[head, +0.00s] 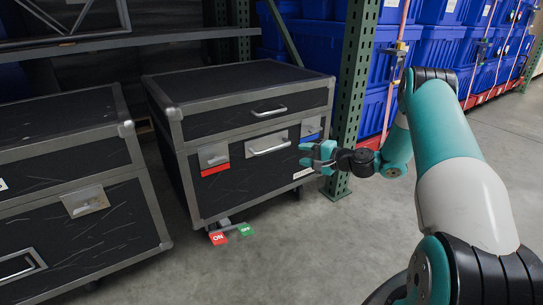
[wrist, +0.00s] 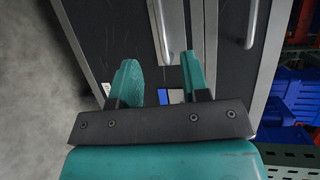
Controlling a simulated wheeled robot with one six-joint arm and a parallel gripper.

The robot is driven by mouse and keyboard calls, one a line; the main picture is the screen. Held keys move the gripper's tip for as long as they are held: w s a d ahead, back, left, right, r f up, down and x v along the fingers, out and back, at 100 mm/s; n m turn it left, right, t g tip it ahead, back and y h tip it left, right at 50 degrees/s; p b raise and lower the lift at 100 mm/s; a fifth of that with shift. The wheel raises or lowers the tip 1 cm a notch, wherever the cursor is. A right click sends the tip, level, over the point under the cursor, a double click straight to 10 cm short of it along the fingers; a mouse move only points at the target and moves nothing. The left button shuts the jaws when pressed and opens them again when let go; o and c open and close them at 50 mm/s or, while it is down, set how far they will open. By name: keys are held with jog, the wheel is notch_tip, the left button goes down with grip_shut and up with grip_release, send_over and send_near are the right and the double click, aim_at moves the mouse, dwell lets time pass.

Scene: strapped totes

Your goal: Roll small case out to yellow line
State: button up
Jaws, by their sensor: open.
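A black case with silver edges (head: 250,185) stands on castors in the middle of the head view, partly under a shelf. Its front has an upper handle (head: 269,112), a recessed lower handle (head: 269,149), a latch plate over a red label (head: 215,170), and a blue label at right. A pedal with a red ON tag (head: 218,238) and a green tag (head: 246,230) juts out at its base. My gripper (head: 306,154) is open and empty before the case's right front. In the wrist view my fingers (wrist: 158,75) point at the front, with a handle (wrist: 250,25) to their right. No yellow line shows.
Another black case (head: 75,190) stands close at left. A green rack post (head: 352,100) rises just right of the middle case, near my arm. Blue totes (head: 440,55) with straps fill the rack behind. The grey floor (head: 300,260) in front is clear.

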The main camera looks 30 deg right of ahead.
aim_at(274, 150)
jog(key=shift+b+x, duration=2.5)
jog(key=shift+x, duration=4.2)
jog(key=shift+f, duration=0.1)
jog(key=shift+s, duration=0.1)
grip_shut()
